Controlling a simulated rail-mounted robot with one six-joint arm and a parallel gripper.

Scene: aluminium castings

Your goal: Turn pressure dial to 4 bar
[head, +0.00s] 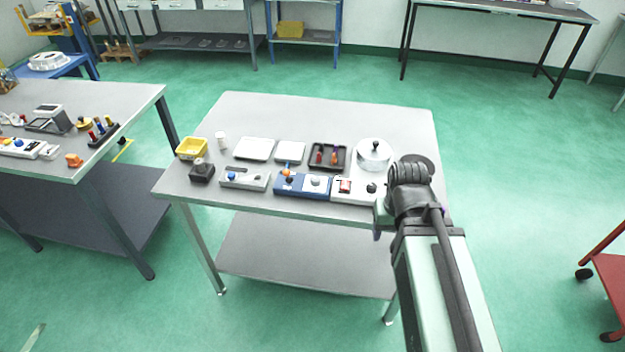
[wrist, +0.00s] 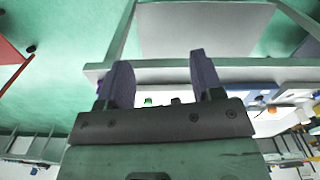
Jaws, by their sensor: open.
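On the middle table, a row of panels lies along the front edge. A blue panel (head: 288,186) carries a pale square plate with a round knob (head: 315,182). Beside it on the right, a white panel (head: 345,197) has a red switch and a black knob (head: 371,188). I cannot read any scale, so I cannot tell which knob is the pressure dial. My gripper (head: 378,229) is at the table's front right edge, partly hidden behind my arm. In the wrist view my gripper (wrist: 160,82) is open, with nothing between its two fingers.
A round silver-white lidded piece (head: 375,152), a dark tray with coloured items (head: 341,165), two pale plates and a yellow bin (head: 191,146) stand behind the panels. A grey panel (head: 245,180) and a dark block (head: 201,172) lie left. The table's back is clear.

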